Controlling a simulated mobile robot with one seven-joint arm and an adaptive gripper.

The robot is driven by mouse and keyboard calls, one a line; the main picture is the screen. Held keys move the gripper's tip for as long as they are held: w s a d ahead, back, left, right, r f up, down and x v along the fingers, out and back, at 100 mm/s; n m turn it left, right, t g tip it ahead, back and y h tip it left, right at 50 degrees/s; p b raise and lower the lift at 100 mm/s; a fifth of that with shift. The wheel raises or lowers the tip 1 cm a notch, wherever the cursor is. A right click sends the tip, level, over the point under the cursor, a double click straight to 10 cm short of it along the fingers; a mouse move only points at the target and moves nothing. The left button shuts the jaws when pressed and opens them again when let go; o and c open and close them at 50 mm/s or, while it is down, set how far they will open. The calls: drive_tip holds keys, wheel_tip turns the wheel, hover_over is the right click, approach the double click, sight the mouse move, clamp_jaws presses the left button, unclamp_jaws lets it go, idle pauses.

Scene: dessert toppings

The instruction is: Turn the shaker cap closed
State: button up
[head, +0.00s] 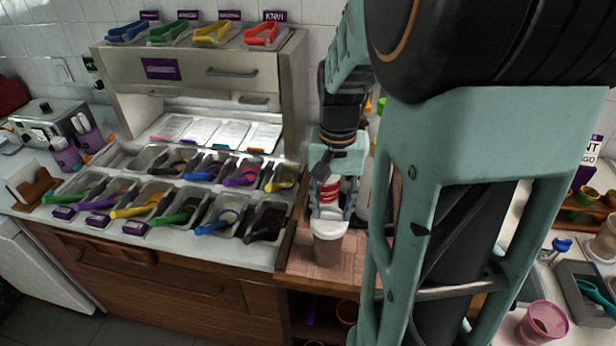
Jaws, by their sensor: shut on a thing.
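The shaker (327,252) stands upright on the small wooden counter in the head view, with a brownish body and a pale cap (331,229) on top. My gripper (331,212) points down at the shaker from above and behind, with its fingertips at the cap, shut on it. The fingers hide the far side of the cap, and I cannot tell how far it is turned.
A red and white container (328,190) shows between my fingers. A pale bottle (364,190) stands right of my gripper. The topping station (200,215) with scoops is to the left. A pink cup (543,322) is at the lower right. My arm blocks much of the right side.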

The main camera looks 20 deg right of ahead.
sight(332, 212)
drive_tip(key=o, duration=1.2)
drive_tip(key=shift+c, duration=0.2)
wheel_tip(332, 212, up, 12)
